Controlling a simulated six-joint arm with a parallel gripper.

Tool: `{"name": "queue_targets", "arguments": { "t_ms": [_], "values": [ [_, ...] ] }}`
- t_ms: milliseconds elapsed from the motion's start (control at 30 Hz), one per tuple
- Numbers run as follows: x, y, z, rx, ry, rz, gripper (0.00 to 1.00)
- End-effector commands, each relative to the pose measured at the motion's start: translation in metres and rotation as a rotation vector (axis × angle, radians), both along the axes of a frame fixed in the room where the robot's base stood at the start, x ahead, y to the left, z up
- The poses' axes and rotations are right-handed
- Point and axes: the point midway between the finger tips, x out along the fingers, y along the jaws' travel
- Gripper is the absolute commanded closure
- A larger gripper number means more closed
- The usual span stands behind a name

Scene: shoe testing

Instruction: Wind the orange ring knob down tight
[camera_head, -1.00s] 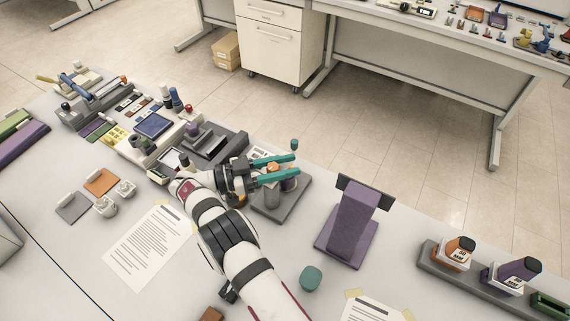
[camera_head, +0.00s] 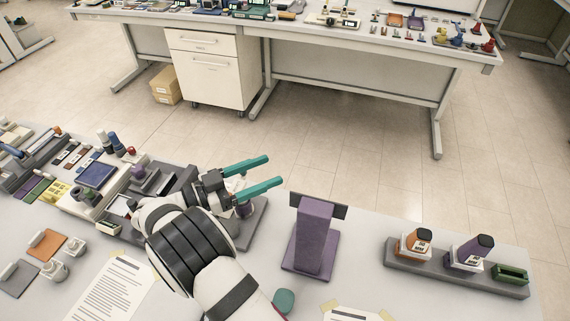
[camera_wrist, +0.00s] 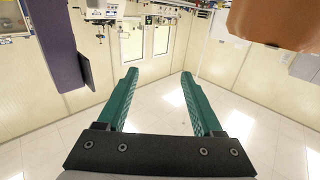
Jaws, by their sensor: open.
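My gripper (camera_head: 267,171) has two teal fingers held well apart, pointing right and slightly up, with nothing between them. In the head view it is over a grey-based fixture (camera_head: 259,229) whose purple part (camera_head: 245,209) shows below the fingers. No orange ring knob can be made out there; my gripper and wrist cover much of the fixture. In the wrist view, a large orange-brown piece (camera_wrist: 272,20) fills the top right corner, close to the camera and outside the fingers. It may be the orange ring knob, but its outline is cut off. The open fingers (camera_wrist: 160,82) have clear space between them.
A purple stand (camera_head: 312,238) with a dark plate is just right of the fixture; it also shows in the wrist view (camera_wrist: 52,40). Devices crowd the table's left. Floor lies beyond the far edge.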

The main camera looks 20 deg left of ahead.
Motion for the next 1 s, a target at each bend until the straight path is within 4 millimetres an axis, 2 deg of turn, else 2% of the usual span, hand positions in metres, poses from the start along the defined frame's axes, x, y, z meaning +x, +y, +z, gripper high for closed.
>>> {"name": "queue_targets", "arguments": {
  "t_ms": [100, 300, 800, 900, 967, 1000],
  "values": [
    [0.006, -0.028, 0.018, 0.001, -0.001, -0.002, 0.32],
    [0.011, -0.054, 0.033, 0.000, 0.000, 0.000, 0.32],
    [0.015, -0.057, 0.036, -0.014, -0.011, 0.014, 0.32],
    [0.032, -0.056, 0.045, -0.107, -0.109, 0.145, 0.32],
    [0.047, -0.045, 0.048, -0.197, -0.201, 0.340, 0.32],
    [0.053, -0.031, 0.044, -0.244, -0.248, 0.517, 0.32]
  ]
}}
